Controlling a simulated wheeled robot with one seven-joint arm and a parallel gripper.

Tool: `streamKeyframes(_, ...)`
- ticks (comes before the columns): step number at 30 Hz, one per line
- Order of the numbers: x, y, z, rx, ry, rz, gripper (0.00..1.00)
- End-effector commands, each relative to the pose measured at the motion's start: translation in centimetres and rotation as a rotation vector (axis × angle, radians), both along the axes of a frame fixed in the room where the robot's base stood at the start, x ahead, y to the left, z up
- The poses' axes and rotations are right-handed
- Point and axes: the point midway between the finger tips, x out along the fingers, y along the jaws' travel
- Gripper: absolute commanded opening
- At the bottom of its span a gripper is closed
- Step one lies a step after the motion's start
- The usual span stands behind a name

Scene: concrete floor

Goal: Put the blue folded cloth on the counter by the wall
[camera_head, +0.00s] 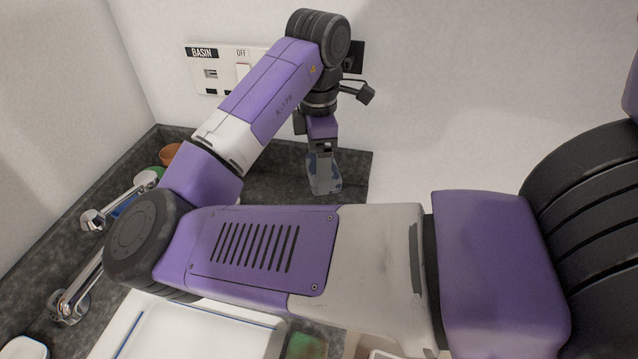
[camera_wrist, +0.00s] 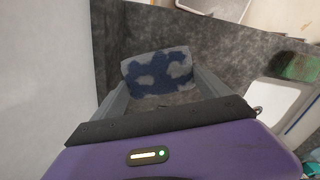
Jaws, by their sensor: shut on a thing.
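The blue folded cloth (camera_wrist: 158,75) shows in the wrist view as a grey-white piece with dark blue patches, between the two fingers of my gripper (camera_wrist: 160,92). In the head view the cloth (camera_head: 325,173) hangs at the end of my gripper (camera_head: 322,160), near the wall. My gripper is shut on it. The dark stone counter (camera_head: 270,188) runs along the wall beneath the cloth; it also shows around the cloth in the wrist view (camera_wrist: 215,50). I cannot tell whether the cloth touches the counter. My arm hides much of the counter.
An orange-brown pot (camera_head: 169,154) and a chrome tap (camera_head: 95,218) stand at the left. A panel marked BASIN (camera_head: 205,75) is on the wall behind my arm. The counter near the cloth looks bare.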

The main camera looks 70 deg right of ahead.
Motion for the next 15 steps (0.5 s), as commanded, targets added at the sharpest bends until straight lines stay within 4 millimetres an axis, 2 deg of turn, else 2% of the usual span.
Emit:
streamKeyframes(3, 0.0, 0.0, -1.8, 0.002, 0.001, 0.001, 0.38)
streamKeyframes(10, 0.0, 0.0, -3.6, 0.001, 0.001, 0.001, 0.38)
streamKeyframes(15, 0.0, 0.0, -6.0, 0.002, 0.001, 0.001, 0.38)
